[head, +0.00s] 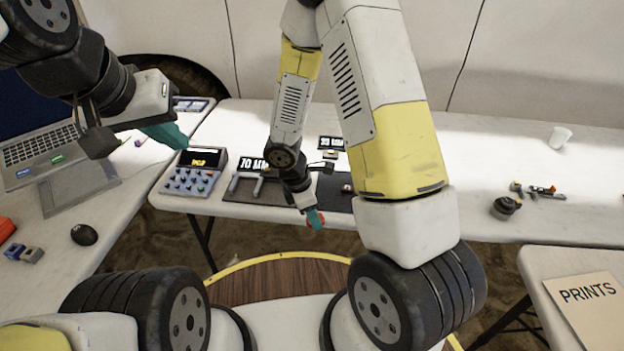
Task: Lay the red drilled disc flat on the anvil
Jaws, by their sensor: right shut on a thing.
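My right gripper (316,217) reaches down the middle of the head view, just off the front edge of the far table. I cannot clearly pick out the anvil; my right arm hides part of the far table.
The far table (460,160) carries a control box (194,172), a dark mat (255,190) with a 70 MM sign, another dark mat (335,196), and small tools (507,207) at right. A laptop (45,150) stands left. A PRINTS folder (590,305) lies lower right.

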